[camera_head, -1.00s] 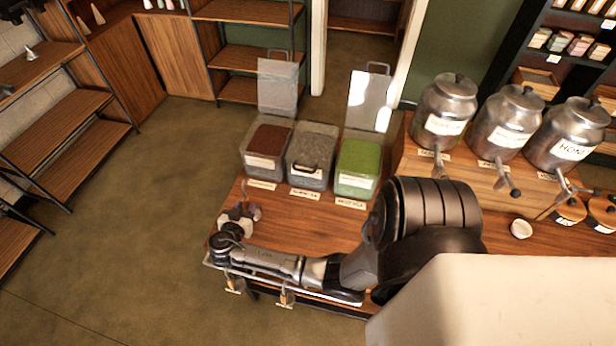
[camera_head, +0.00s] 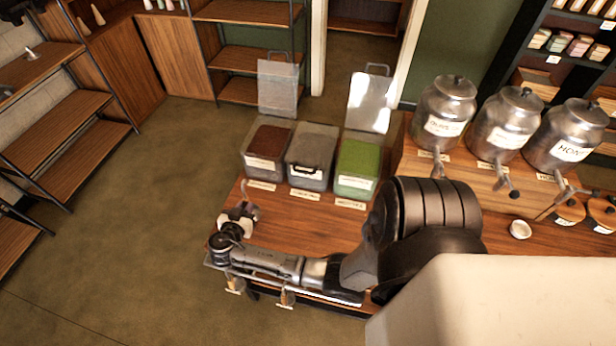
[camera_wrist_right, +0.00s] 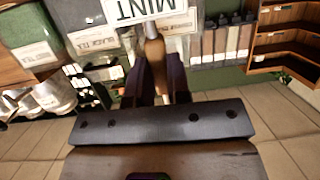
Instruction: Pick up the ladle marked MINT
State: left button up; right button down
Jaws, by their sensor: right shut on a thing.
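The ladle marked MINT (camera_wrist_right: 154,52) shows in the right wrist view. Its tag reads MINT upside down at the top edge, above a brown wooden handle. My right gripper (camera_wrist_right: 157,82) has its two dark fingers on either side of this handle and is shut on it. In the head view my right arm reaches left across the table's front, with the right gripper (camera_head: 240,214) at the table's left end. My left gripper is not in view.
Three labelled bins, brown, grey and green (camera_head: 357,163), stand at the table's back. Metal jars (camera_head: 447,108) stand on a wooden riser at right. Small tagged items (camera_head: 286,297) hang below the table's front edge. Open floor (camera_head: 140,230) lies to the left.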

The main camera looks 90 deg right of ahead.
aim_at(245, 199)
jog(key=shift+r+p, duration=1.05)
jog(key=shift+r, duration=0.7)
jog(key=shift+r+p, duration=0.3)
jog(key=shift+r, duration=0.15)
